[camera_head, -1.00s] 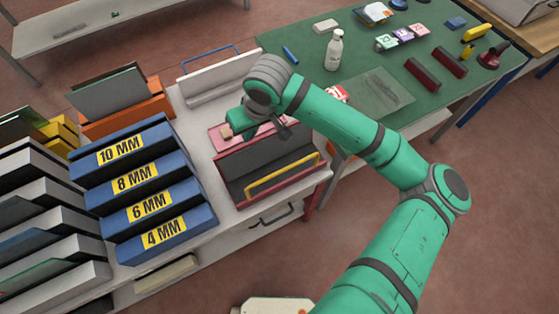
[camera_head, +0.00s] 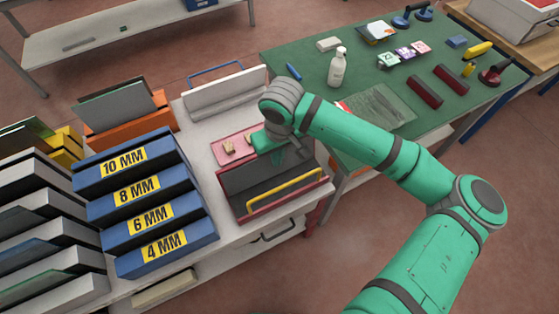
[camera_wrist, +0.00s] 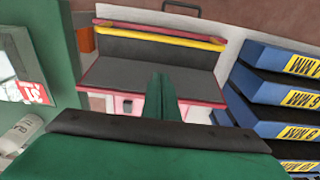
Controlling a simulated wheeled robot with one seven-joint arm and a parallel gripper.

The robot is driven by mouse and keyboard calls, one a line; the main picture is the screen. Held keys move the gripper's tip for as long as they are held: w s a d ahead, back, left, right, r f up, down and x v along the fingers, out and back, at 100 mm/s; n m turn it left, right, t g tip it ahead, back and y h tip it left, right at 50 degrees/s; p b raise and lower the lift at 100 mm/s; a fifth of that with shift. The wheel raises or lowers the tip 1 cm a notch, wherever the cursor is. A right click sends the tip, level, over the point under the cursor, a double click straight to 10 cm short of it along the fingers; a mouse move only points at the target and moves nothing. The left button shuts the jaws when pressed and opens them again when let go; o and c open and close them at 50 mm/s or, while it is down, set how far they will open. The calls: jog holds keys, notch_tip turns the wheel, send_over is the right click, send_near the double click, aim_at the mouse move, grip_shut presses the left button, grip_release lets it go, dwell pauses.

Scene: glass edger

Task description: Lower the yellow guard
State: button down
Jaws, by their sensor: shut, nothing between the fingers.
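The yellow guard (camera_head: 285,188) is a bar along the front edge of a red machine with a dark grey bed (camera_head: 240,180). In the wrist view the guard (camera_wrist: 160,38) runs across the far side of the machine, just inside its red edge. My gripper (camera_wrist: 163,77) is shut and empty, its fingers pointing over the dark bed toward the bar. A gap shows between the fingertips and the bar in that view.
A pink tray (camera_head: 220,158) with tan blocks lies behind the bed. Blue labelled racks (camera_head: 150,200) stand to the left. A green table (camera_head: 440,120) with a white bottle (camera_head: 338,68) and tools is at the right.

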notch_tip(320, 180, down, 7)
jog(key=s+d, duration=0.1)
jog(key=s, duration=0.1)
jog(key=shift+s+d, duration=0.25)
jog(key=shift+a, duration=0.1)
dwell(0.5)
